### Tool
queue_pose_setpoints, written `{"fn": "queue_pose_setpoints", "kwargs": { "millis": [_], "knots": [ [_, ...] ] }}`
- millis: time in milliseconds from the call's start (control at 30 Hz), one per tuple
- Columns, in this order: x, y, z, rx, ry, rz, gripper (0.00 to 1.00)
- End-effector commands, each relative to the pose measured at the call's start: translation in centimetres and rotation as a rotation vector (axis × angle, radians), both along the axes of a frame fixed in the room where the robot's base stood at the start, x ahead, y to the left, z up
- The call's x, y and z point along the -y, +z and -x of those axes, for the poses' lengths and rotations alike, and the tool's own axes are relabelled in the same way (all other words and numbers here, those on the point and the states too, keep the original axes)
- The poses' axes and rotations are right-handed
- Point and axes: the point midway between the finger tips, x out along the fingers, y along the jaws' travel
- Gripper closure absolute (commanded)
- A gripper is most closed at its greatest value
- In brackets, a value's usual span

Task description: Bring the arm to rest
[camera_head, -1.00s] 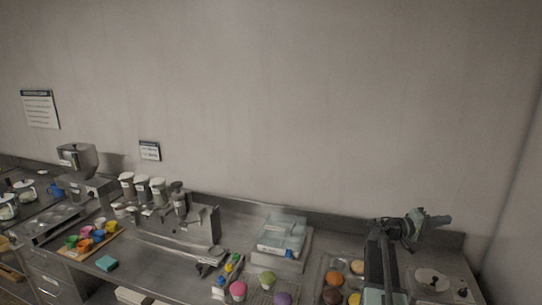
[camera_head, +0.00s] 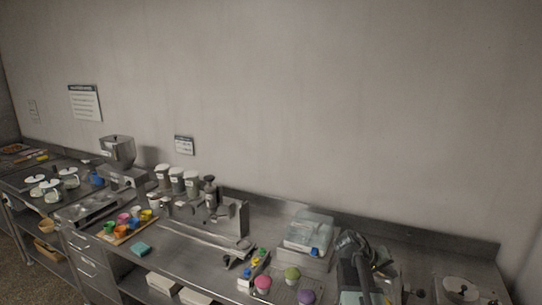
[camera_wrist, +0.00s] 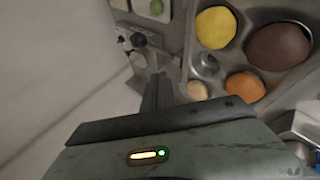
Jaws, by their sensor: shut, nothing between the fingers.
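My arm (camera_head: 355,268) rises at the lower right of the head view, in front of the steel counter, folded with its upper part leaning right. Its gripper end is dark and hard to make out there. In the wrist view my gripper (camera_wrist: 158,92) points away from the camera, its dark fingers together with nothing between them.
The space above the counter is free.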

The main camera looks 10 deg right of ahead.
Motion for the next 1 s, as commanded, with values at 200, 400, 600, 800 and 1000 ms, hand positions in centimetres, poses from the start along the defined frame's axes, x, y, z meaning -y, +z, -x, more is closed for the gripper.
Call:
{"fn": "queue_pose_setpoints", "kwargs": {
  "millis": [200, 400, 600, 800, 1000],
  "knots": [
    [-17.3, -5.7, -0.6, 0.003, 0.139, -0.398, 1.00],
    [-28.6, -7.7, 0.7, -0.028, 0.236, -0.652, 1.00],
    [-37.4, -8.2, 2.9, -0.069, 0.317, -0.853, 1.00],
    [-36.9, -15.4, 3.2, -0.085, 0.303, -0.849, 1.00],
    [-37.3, -22.4, 4.1, -0.109, 0.294, -0.851, 1.00]
  ]
}}
